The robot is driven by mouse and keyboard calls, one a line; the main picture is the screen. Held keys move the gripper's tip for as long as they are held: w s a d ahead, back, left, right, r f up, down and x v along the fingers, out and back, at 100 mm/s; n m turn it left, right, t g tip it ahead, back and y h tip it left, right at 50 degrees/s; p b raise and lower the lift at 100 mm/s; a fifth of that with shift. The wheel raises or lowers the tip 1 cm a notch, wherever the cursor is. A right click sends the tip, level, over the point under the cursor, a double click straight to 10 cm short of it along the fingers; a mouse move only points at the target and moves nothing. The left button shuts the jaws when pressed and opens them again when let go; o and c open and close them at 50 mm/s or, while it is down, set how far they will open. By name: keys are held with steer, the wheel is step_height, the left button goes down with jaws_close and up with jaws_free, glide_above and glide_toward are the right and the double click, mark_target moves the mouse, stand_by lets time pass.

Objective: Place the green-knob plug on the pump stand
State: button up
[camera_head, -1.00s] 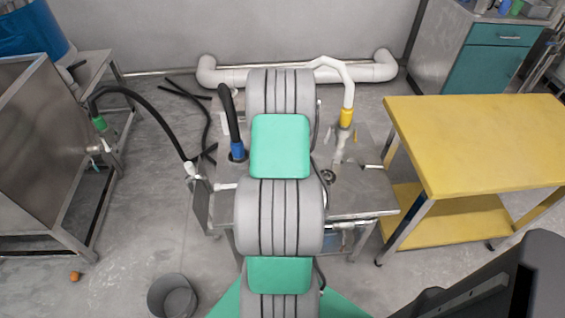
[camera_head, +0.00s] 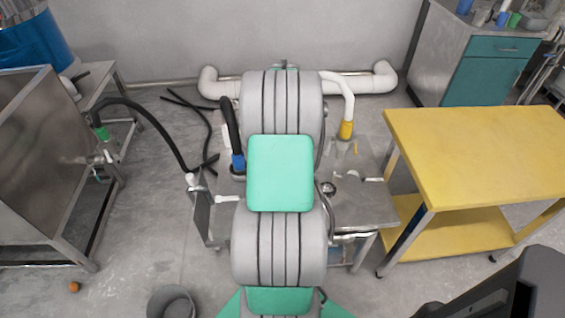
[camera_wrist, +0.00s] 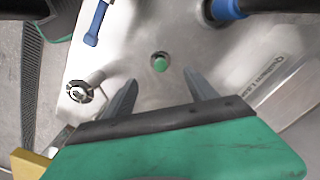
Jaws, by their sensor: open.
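A small green knob (camera_wrist: 159,63) shows in the wrist view, set in a round metal fitting on a pale metal surface. I take it to be the green-knob plug; how deep it sits cannot be told. My gripper (camera_wrist: 160,77) is open and empty, its two dark fingers on either side of the line to the knob. The fingertips appear short of the knob, not touching it. The metal pump stand (camera_head: 372,207) is in the middle of the head view, partly covered by my arm, which hides my gripper there.
A blue hose connector (camera_wrist: 226,9) and a blue-handled valve (camera_wrist: 92,38) are near the knob. A yellow-collared white pipe (camera_head: 346,130) rises from the stand. A yellow table (camera_head: 480,150) stands right, a steel tank (camera_head: 45,160) left, a grey bin (camera_head: 172,303) in front.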

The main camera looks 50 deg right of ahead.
steer(key=shift+r, duration=0.3)
steer(key=w+a+r+n, duration=0.2)
steer(key=a+r+n, duration=0.15)
steer(key=a, duration=0.65)
steer(key=w+a+r+n+t, duration=0.1)
steer(key=a+r+n, duration=0.1)
steer(key=a+n, duration=0.5)
steer(key=w+a+r+n, duration=0.2)
steer(key=a+r, duration=0.1)
steer(key=a, duration=0.9)
steer(key=s+a+f+n+t, duration=0.1)
steer(key=s+a+n, duration=0.5)
steer(key=a, duration=0.5)
steer(key=shift+s+f, duration=0.3)
steer(key=shift+s, duration=0.45)
steer(key=shift+a+n, duration=0.1)
steer(key=shift+n, duration=0.15)
